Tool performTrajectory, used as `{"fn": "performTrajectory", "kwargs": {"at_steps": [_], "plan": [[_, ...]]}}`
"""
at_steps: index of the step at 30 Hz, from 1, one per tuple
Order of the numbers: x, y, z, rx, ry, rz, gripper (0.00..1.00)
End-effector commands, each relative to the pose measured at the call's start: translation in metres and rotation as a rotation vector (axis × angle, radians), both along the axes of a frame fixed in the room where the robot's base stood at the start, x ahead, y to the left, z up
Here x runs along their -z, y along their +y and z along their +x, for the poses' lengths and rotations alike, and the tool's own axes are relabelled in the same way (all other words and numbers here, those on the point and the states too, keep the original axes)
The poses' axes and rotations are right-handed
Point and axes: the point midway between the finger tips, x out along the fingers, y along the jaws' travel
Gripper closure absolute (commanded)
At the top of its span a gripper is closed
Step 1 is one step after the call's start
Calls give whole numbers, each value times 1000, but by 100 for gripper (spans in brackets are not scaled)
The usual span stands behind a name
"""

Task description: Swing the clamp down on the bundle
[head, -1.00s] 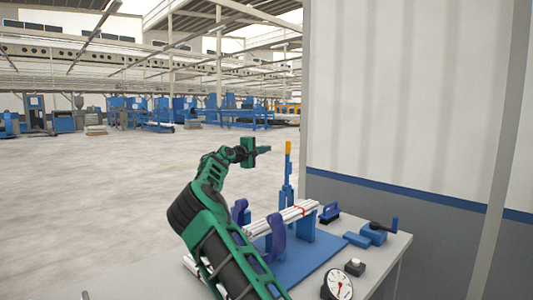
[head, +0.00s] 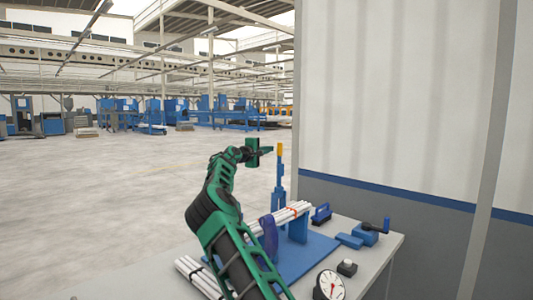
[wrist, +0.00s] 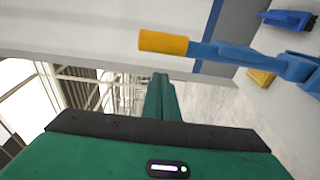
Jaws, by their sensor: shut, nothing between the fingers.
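The clamp's blue lever (head: 279,180) stands upright behind the bundle, with a yellow grip (head: 280,149) at its top. The wrist view shows the yellow grip (wrist: 163,42) just beyond my fingertips, with a gap in the picture. The bundle (head: 291,211) of white pipes, with a red band, lies across blue supports (head: 298,228); my arm hides part of it. My gripper (head: 268,150) is shut and empty, just left of the yellow grip at about its height. The wrist view shows its closed green fingers (wrist: 160,95).
Loose white pipes (head: 193,272) lie at the table's left, partly behind my arm. A dial gauge (head: 330,286), a small dark block (head: 347,267), a blue vise-like tool (head: 369,235) and a blue brush (head: 321,212) stand on the right. A wall rises behind the table.

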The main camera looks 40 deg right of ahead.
Motion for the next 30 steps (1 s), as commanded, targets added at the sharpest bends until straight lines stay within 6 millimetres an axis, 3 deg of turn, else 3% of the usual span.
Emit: {"fn": "performTrajectory", "kwargs": {"at_steps": [12,25,26,30], "plan": [[0,4,-25,-1,0,0,100],[0,4,-28,-1,0,-1,100],[0,-15,-30,3,0,-2,100],[-1,-6,-34,6,-8,0,100]]}}
